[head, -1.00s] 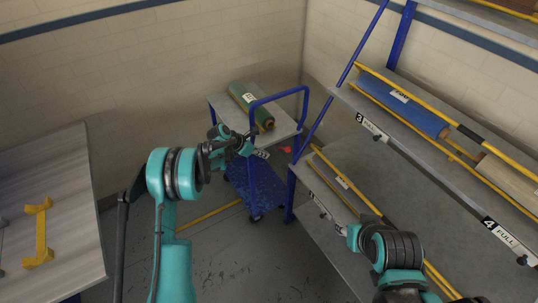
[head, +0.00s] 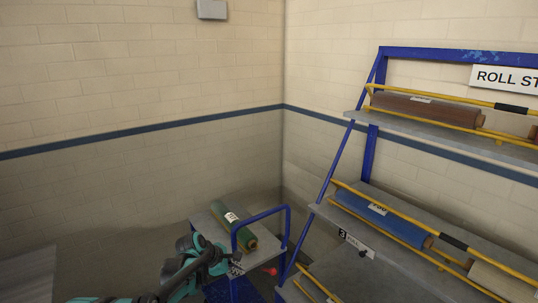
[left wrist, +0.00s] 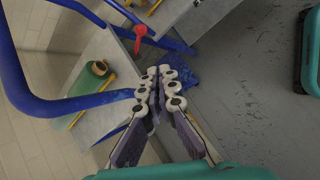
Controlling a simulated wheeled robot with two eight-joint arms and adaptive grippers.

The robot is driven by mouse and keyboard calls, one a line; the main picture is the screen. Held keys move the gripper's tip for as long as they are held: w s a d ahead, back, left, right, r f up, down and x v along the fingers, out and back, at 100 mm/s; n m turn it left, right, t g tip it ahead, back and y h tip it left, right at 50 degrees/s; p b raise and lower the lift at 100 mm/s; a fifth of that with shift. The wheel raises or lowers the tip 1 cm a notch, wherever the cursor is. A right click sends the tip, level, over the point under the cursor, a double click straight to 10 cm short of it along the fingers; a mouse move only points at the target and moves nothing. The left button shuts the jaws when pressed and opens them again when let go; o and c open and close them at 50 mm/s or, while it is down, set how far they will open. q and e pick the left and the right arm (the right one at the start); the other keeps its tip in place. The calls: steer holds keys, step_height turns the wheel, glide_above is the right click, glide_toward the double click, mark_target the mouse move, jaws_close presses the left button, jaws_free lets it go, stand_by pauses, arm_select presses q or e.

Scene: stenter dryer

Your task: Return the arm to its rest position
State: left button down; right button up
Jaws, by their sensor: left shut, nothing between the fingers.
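My left arm comes in low in the head view, teal and black. Its gripper (head: 236,268) is at the near side of the blue cart, in front of the shelf edge. In the left wrist view my left gripper (left wrist: 160,98) shows its white-jointed fingers close together, with nothing held. The cart's blue handle (left wrist: 78,106) passes close beside the fingers there; I cannot tell if they touch. My right gripper is not in view.
A green roll (head: 233,225) lies on the grey cart top (head: 205,224). The blue cart handle (head: 262,215) rises beside it. A roll rack (head: 372,155) stands at right with a brown roll (head: 425,110) and a blue roll (head: 383,219). Open floor (left wrist: 245,75) shows in the wrist view.

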arm_select(q)
steer(key=s+a+r+m+y, duration=0.2)
steer(key=s+r+m, duration=0.4)
steer(key=s, duration=0.4)
steer(key=s+a+m+t+y, duration=0.1)
steer(key=s+a+m, duration=0.1)
steer(key=s+m, duration=0.4)
steer(key=s+a+m+t+y, duration=0.1)
steer(key=s+m, duration=0.5)
steer(key=s, duration=1.1)
steer(key=shift+a+m+y, duration=0.4)
steer(key=shift+a+y, duration=0.1)
steer(key=shift+a, duration=0.6)
